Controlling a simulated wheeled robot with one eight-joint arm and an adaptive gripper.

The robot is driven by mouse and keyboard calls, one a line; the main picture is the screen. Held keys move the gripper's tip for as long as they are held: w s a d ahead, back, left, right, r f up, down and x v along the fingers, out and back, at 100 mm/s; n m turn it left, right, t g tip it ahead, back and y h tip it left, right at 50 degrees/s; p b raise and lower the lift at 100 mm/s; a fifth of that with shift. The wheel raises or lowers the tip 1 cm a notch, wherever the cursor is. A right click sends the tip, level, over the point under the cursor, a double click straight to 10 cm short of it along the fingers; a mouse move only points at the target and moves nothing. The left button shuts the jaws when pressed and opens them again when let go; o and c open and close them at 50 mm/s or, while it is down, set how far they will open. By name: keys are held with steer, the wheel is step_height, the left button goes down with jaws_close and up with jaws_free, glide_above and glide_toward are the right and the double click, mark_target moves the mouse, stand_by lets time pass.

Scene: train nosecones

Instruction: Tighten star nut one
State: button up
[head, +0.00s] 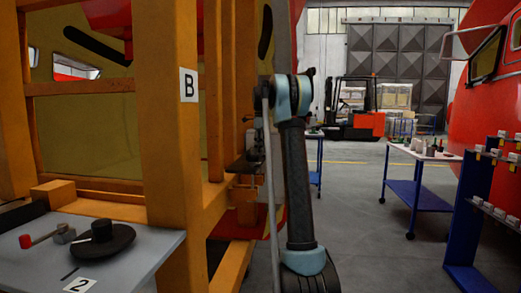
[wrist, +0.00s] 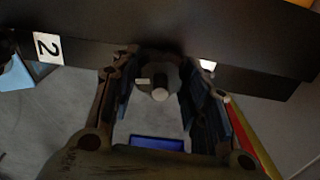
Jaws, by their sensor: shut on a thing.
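In the wrist view, my gripper (wrist: 161,72) has its two fingers on either side of a dark, rounded star nut (wrist: 172,72). A pale, round stud end (wrist: 160,94) shows at its middle. The fingers are shut on the nut, under a long dark beam or plate edge (wrist: 230,35). The exact finger contact is dim. In the head view, my arm stands in front of the orange frame, and my gripper, near the small metal fixture at the frame's side, is too small and hidden to make out.
An orange frame (head: 172,120) with a "B" label fills the left. A grey table (head: 130,245) marked "2" holds a black disc (head: 103,240) and a red-ended tool (head: 42,238). Blue carts (head: 415,195) and a forklift (head: 362,120) stand farther back. Floor between them is open.

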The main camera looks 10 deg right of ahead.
stand_by(0.3)
steer(key=o, duration=1)
steer(key=shift+o, duration=0.2)
step_height(320, 180, up, 11)
steer(key=shift+w+r, duration=0.1)
steer(key=shift+r, duration=0.35)
